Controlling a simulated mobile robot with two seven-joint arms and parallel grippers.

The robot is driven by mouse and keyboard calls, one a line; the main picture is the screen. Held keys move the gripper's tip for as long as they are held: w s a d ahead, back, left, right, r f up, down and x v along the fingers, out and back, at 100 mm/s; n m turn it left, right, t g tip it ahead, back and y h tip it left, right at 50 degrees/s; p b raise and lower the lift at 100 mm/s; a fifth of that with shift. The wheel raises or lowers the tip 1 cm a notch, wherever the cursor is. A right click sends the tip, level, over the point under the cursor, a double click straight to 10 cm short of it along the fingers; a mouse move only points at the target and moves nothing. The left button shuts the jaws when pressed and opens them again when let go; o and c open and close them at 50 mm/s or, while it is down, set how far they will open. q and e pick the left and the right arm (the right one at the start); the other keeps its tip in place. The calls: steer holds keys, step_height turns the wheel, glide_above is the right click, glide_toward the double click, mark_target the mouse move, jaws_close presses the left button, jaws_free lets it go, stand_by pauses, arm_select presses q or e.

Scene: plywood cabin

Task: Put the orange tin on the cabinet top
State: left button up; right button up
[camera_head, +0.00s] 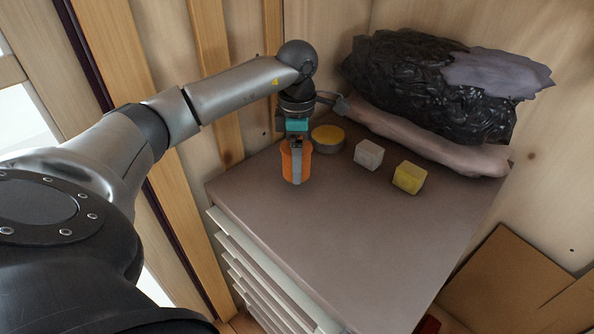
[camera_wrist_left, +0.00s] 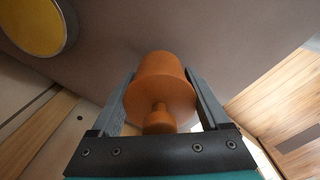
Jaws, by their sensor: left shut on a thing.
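The orange tin (camera_head: 286,163) is at the left back part of the cabinet top (camera_head: 330,240). My left gripper (camera_head: 296,165) comes down from above and is shut on the tin. In the left wrist view the tin (camera_wrist_left: 162,82) sits between the two fingers (camera_wrist_left: 160,95), with its small round knob toward the camera. The tin's lower end appears at or close to the cabinet surface; I cannot tell whether it touches. My right gripper is not in view.
A yellow-topped round tin (camera_head: 328,137) stands just right of my gripper; a white block (camera_head: 368,154) and a yellow block (camera_head: 409,177) lie farther right. A black wrinkled bundle (camera_head: 430,85) fills the back. The front of the cabinet top is clear.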

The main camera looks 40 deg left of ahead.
arm_select(q)
steer(key=shift+f+b, duration=0.3)
steer(key=shift+f, duration=1)
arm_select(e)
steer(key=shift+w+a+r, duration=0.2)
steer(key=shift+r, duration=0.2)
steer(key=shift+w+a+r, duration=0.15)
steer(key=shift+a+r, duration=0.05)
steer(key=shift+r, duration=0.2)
arm_select(q)
steer(key=shift+f, duration=0.2)
steer(key=o, duration=1.4)
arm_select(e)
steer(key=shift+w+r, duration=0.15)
arm_select(q)
steer(key=shift+r, duration=0.1)
steer(key=shift+r, duration=0.2)
step_height(320, 180, up, 10)
steer(key=p, duration=0.3)
steer(key=shift+r+p, duration=0.15)
steer(key=shift+p, duration=0.25)
steer(key=shift+r, duration=0.75)
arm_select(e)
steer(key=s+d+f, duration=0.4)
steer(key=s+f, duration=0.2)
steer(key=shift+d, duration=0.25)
